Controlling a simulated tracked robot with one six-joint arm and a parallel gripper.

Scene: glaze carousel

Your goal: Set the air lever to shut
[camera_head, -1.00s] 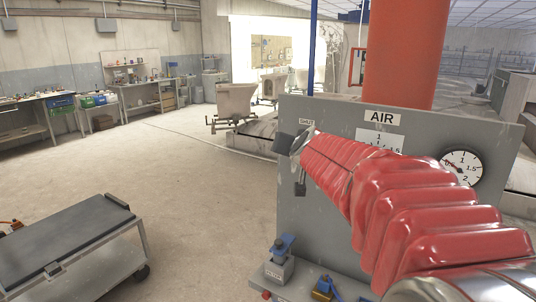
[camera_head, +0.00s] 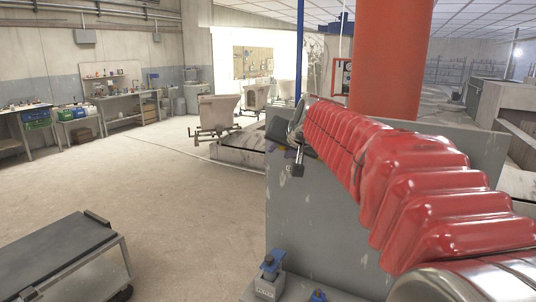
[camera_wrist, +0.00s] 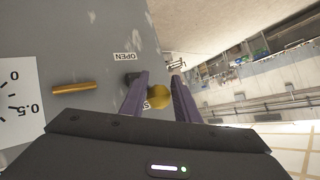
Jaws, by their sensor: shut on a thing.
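The yellow lever knob (camera_wrist: 158,97) is between the purple fingers of my gripper (camera_wrist: 160,84) in the wrist view, and the gripper is shut on it. An OPEN label (camera_wrist: 126,57), upside down, is on the grey panel (camera_wrist: 85,25) to the left of the fingers. A label partly hidden by the fingers (camera_wrist: 152,105) is close to the knob; its text cannot be read fully. In the head view the panel (camera_head: 320,215) shows, with my gripper (camera_head: 281,148) at its upper left edge. My red-sleeved arm hides much of the panel's face.
A brass-coloured handle (camera_wrist: 75,88) and a gauge face (camera_wrist: 18,100) are at left in the wrist view. A dark-topped cart (camera_head: 55,255) is at lower left; the floor between is open.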

